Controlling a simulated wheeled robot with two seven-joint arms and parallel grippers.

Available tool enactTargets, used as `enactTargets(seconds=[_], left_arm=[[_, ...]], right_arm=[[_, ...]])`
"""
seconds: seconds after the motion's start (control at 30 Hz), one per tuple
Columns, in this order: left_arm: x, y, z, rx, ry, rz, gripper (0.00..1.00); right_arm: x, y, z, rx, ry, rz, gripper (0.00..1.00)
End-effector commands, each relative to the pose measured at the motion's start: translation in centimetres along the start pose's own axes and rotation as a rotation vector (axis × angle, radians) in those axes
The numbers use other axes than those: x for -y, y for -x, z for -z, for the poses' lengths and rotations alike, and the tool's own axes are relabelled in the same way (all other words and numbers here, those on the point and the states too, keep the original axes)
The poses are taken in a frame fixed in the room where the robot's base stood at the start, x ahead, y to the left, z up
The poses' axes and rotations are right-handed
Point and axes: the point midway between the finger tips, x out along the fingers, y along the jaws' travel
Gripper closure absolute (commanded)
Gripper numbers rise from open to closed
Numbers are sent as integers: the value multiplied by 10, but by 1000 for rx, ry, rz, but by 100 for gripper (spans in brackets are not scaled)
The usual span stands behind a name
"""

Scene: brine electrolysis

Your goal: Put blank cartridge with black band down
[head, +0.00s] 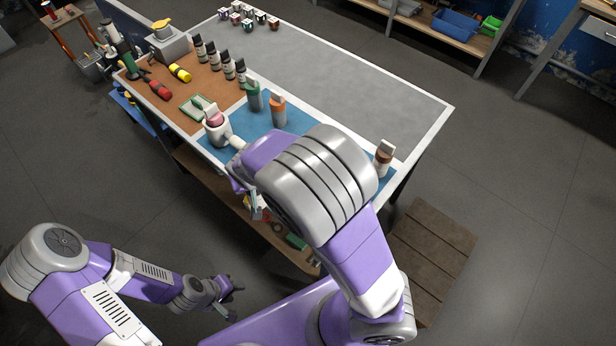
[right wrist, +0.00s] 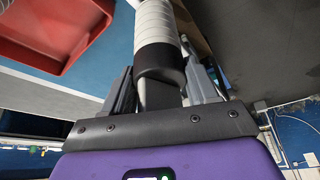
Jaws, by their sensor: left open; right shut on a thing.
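The blank cartridge (right wrist: 156,28) is a white ribbed cylinder with a black band at its end in the right wrist view. My right gripper (right wrist: 158,92) is shut on it at the black-band end, with a finger on each side. In the head view my right arm hides this gripper and the cartridge. Whether the cartridge touches any surface cannot be told. My left gripper (head: 232,299) is open and empty, low at the front, away from the table.
A red tray (right wrist: 40,50) lies beside the held cartridge. A green holder (head: 254,98), an orange holder (head: 278,112) and a brown-banded container (head: 383,160) stand on the blue mat (head: 245,122). The grey tabletop (head: 340,80) is mostly clear. Several dark bottles (head: 213,56) stand at left.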

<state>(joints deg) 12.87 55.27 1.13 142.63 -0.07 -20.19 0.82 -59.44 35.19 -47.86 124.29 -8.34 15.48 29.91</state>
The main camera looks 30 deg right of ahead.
Motion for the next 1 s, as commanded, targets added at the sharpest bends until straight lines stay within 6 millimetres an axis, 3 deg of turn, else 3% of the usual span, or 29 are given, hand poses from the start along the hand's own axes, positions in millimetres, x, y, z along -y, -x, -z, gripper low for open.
enactTargets(seconds=[0.37,0.7,0.9,1.0], left_arm=[[-4,10,-1,2,0,0,57],[-8,21,-2,1,0,0,57],[-9,23,-2,1,0,0,57],[-8,21,-2,1,0,0,57]], right_arm=[[-66,10,15,-3,-610,-259,78],[-150,39,22,-2,-1408,-585,78],[-175,52,20,-2,-1682,-698,78],[-179,46,16,-1,-1725,-722,78]])
